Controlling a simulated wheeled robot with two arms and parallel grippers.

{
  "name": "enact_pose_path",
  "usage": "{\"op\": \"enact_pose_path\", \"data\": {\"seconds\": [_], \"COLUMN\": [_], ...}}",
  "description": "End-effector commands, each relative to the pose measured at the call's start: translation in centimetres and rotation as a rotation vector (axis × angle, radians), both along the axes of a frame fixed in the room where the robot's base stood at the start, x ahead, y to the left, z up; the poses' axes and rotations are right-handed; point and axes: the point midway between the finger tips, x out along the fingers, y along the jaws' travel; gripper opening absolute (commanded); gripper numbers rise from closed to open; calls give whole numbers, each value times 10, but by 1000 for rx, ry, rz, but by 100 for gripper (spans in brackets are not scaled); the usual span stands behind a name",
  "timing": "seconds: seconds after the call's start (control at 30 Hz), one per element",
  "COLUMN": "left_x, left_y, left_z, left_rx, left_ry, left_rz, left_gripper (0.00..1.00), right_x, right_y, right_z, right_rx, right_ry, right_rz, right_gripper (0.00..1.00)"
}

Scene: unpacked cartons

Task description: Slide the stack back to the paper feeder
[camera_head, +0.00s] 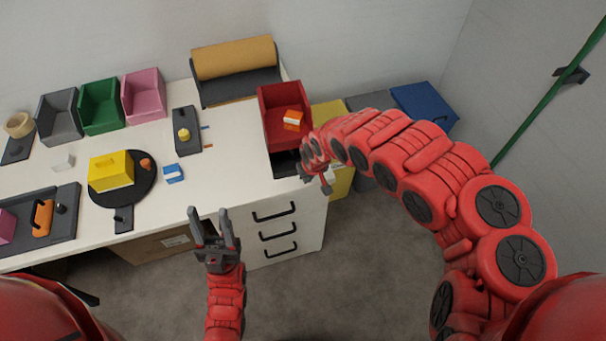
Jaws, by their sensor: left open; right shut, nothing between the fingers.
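A red open bin (283,106) stands on a dark lower bin (286,163) at the right end of the white table; together they look like the stack. A small orange and white object (293,119) lies in the red bin. The paper feeder (236,68), a brown paper roll on a dark holder, stands at the table's back, left of the stack. My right gripper (325,186) is shut and empty at the front right of the dark bin; I cannot tell whether it touches. My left gripper (213,216) is open and empty in front of the table's drawers.
A blue and white item (173,173) and a yellow box (111,170) on a round plate lie left. Floor bins, one blue (424,103), stand right.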

Motion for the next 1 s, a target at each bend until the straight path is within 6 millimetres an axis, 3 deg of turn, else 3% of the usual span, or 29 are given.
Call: {"op": "enact_pose_path", "data": {"seconds": [0.27,0.63,1.0], "left_x": [0,0,0], "left_y": [0,0,0], "left_z": [-7,-4,-5], "left_rx": [0,0,0], "left_ry": [0,0,0], "left_rz": [0,0,0], "left_gripper": [50,50,50], "right_x": [10,40,49], "right_y": [4,16,16], "right_z": [-44,-39,-38], "right_rx": [0,4,-1], "right_ry": [3,-4,-2], "right_rz": [-1,-1,-2], "right_gripper": [0,0,0]}}
